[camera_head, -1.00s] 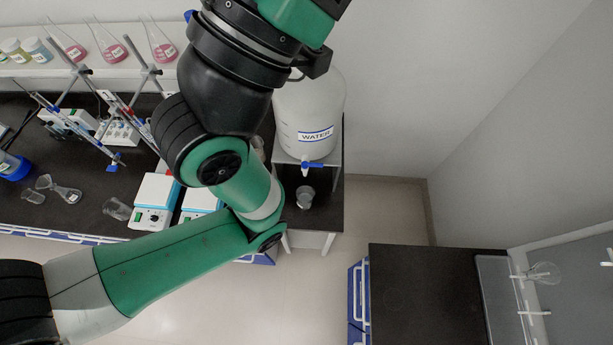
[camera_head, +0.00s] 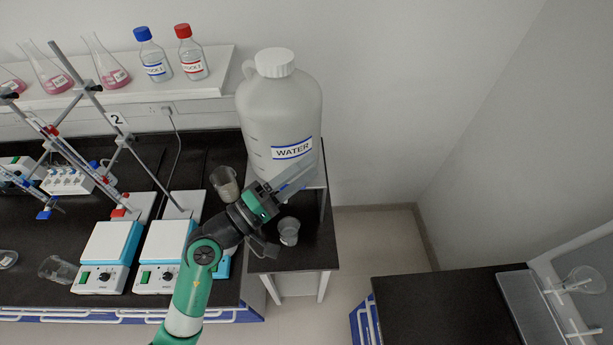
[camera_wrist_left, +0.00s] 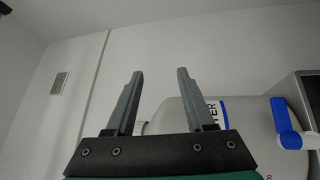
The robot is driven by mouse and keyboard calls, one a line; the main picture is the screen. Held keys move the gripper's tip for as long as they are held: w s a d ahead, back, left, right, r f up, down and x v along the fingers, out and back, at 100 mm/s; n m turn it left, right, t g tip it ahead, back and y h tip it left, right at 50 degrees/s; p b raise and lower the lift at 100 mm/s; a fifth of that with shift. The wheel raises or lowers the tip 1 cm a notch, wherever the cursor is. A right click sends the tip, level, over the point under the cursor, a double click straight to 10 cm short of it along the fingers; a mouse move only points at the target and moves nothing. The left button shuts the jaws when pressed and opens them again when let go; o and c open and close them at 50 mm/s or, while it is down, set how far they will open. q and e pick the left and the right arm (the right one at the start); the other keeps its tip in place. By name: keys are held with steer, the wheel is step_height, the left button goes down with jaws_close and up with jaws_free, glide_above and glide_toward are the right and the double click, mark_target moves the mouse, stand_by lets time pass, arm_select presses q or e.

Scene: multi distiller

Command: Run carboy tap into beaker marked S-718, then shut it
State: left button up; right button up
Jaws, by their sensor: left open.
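The white carboy (camera_head: 280,115) labelled WATER stands on a raised stand at the bench's right end. It also shows in the left wrist view (camera_wrist_left: 180,118), where its blue-handled tap (camera_wrist_left: 286,122) is at the right. In the head view my gripper hides the tap. A clear beaker (camera_head: 289,231) stands on the black surface below and in front of the carboy; I cannot read a mark on it. My left gripper (camera_head: 296,178) is open and empty in front of the carboy's lower part. In the wrist view its fingers (camera_wrist_left: 160,75) are apart, left of the tap.
Another beaker (camera_head: 224,184) stands left of the carboy. Hotplates (camera_head: 165,255) and clamp stands (camera_head: 130,145) crowd the bench at left. Two capped bottles (camera_head: 190,60) and pink flasks stand on the shelf. A separate black bench (camera_head: 440,305) is at lower right, with clear floor between.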

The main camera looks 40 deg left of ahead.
arm_select(q)
steer(key=s+a+f+n+g+y+b, duration=0.1)
steer(key=s+a+f+y+b, duration=0.15)
steer(key=f, duration=0.55)
steer(key=s+a+f+n+g+y+b, duration=0.1)
steer(key=s+a+f+n+b, duration=0.15)
steer(key=f, duration=0.55)
steer(key=w+a+p, duration=0.1)
steer(key=w, duration=1.1)
steer(key=shift+w+r+m, duration=0.25)
steer(key=shift+r+m, duration=0.05)
steer(key=shift+m, duration=0.05)
arm_select(e)
step_height(320, 180, down, 6)
arm_select(q)
jaws_close()
